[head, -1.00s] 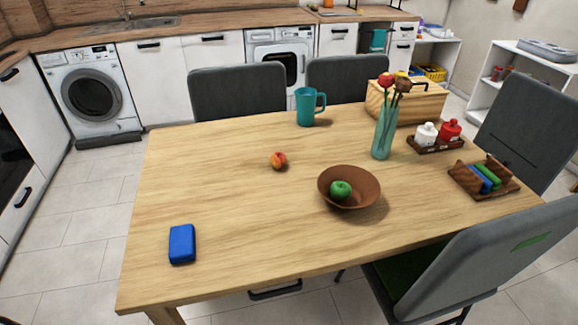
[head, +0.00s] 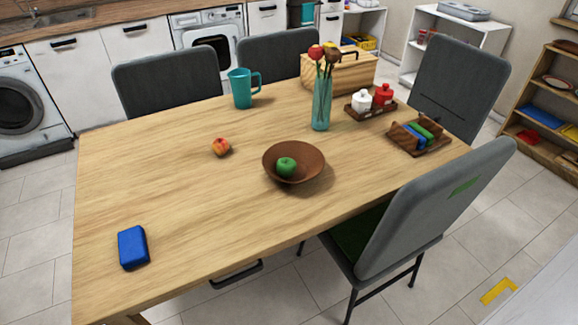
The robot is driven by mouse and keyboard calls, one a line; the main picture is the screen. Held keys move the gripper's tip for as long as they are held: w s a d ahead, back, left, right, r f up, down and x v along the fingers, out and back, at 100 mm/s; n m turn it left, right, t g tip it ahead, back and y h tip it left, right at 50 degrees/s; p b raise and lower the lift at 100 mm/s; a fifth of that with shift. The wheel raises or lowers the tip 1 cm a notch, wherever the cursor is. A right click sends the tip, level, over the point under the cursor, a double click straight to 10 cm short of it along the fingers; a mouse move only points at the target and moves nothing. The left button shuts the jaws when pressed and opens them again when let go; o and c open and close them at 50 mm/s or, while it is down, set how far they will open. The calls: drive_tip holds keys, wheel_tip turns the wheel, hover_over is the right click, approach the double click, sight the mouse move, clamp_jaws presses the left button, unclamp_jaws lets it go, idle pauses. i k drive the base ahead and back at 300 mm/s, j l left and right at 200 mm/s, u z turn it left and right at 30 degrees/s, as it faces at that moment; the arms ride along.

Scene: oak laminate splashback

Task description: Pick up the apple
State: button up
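A green apple (head: 286,167) sits inside a brown bowl (head: 309,155) near the middle of the wooden table (head: 170,190). A smaller red and yellow round fruit (head: 221,147) lies on the bare tabletop to the left of the bowl; it may be a peach or another apple. My gripper is not in the head view.
A blue box-like item (head: 132,247) lies at the table's near left. A teal mug (head: 242,88), a glass vase with flowers (head: 321,103), a wooden box (head: 350,70), a condiment tray (head: 371,107) and a wooden holder (head: 420,136) stand farther back. Grey chairs (head: 430,210) surround the table.

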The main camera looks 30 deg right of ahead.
sight(219, 146)
drive_tip(key=i+z, duration=0.4)
drive_tip(key=i, duration=0.2)
drive_tip(key=i+j+z, duration=0.15)
drive_tip(key=i+z, duration=0.2)
drive_tip(key=i, duration=0.2)
